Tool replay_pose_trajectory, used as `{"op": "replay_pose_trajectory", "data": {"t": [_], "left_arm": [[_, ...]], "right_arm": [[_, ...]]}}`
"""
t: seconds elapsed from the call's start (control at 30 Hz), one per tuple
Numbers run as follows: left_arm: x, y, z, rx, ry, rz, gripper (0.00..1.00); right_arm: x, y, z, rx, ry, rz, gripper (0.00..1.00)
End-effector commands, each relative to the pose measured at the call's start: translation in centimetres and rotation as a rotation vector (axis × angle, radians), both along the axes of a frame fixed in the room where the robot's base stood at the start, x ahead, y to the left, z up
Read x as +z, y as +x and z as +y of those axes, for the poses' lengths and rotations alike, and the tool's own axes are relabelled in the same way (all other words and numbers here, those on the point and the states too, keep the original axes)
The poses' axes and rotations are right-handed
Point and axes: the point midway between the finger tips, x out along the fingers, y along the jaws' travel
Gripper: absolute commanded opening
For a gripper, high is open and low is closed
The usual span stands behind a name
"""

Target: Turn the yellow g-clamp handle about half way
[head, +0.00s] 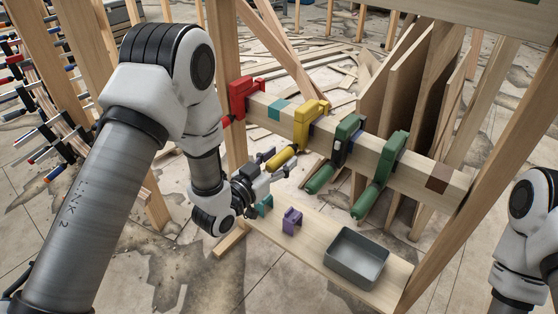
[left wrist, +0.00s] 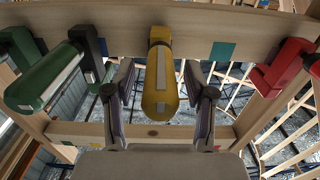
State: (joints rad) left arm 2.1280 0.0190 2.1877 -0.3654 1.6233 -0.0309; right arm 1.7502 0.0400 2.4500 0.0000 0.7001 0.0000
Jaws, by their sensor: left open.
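The yellow g-clamp (head: 310,122) sits on the wooden beam (head: 417,179), between a red clamp and two green ones. Its yellow handle (head: 281,158) hangs forward and down towards my left gripper (head: 270,166). In the left wrist view the handle (left wrist: 161,95) points at the camera, with a pale strip along it. My left gripper (left wrist: 160,82) is open, one finger on each side of the handle; gaps show between fingers and handle. My right gripper is out of view; only part of the right arm shows at the right edge.
A red clamp (head: 241,98) and green clamps (head: 346,139) (head: 394,155) share the beam. On the lower board (head: 316,251) stand a purple piece (head: 292,221), a teal piece (head: 265,206) and a grey open tray (head: 358,258). Wooden posts flank the beam.

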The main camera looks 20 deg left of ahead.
Motion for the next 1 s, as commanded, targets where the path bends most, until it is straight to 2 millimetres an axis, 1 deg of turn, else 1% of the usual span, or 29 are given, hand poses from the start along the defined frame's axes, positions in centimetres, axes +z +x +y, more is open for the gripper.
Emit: {"op": "replay_pose_trajectory", "data": {"t": [0.17, 0.27, 0.3, 0.33, 0.73, 1.0], "left_arm": [[0.01, 0.04, 0.01, 0.001, 0.0, 0.0, 0.55], [0.0, 0.03, 0.01, 0.001, 0.0, 0.0, 0.23], [0.0, 0.02, 0.02, 0.0, 0.0, 0.0, 0.09], [-0.01, 0.02, 0.02, 0.0, 0.0, 0.0, 0.0], [-0.04, -0.01, 0.01, 0.0, 0.025, -0.008, 0.0], [-0.07, -0.02, -0.03, 0.0, 0.145, -0.052, 0.0]], "right_arm": [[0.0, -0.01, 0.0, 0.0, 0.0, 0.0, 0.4], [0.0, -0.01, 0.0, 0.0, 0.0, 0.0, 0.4], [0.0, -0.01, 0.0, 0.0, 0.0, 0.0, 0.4], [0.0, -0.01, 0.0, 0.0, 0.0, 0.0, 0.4], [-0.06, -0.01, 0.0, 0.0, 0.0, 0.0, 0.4], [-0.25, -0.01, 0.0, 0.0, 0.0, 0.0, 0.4]]}}
